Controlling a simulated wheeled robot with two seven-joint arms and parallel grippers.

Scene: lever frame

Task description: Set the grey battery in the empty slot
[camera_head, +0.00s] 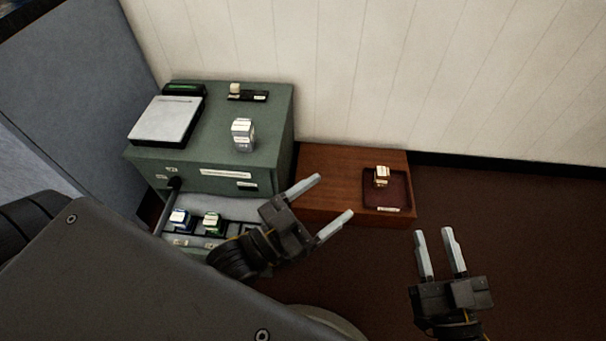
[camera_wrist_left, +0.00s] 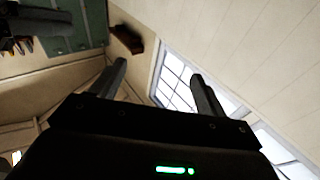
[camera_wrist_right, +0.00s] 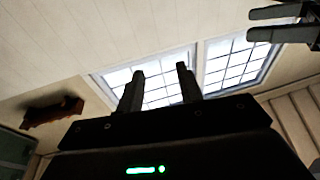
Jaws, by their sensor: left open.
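The grey battery (camera_head: 243,140), a grey block with a whitish top, stands on top of the green cabinet (camera_head: 270,120). In the cabinet's open drawer (camera_head: 190,243) sit a blue battery (camera_head: 180,221) and a green battery (camera_head: 212,224). A dark slot (camera_head: 231,229) shows to the right of the green one, partly covered by my left gripper, so I cannot tell its contents. My left gripper (camera_head: 335,196) is open and empty, right of the drawer, in front of the wooden stand. My right gripper (camera_head: 434,230) is open and empty, farther right, over the floor.
A low wooden stand (camera_head: 330,170) beside the cabinet bears a dark red tray (camera_head: 399,196) with a pale-topped block (camera_head: 382,176). The cabinet top also holds a white panel (camera_head: 168,118) and a black holder (camera_head: 261,97) with a cream block. The floor at right is clear.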

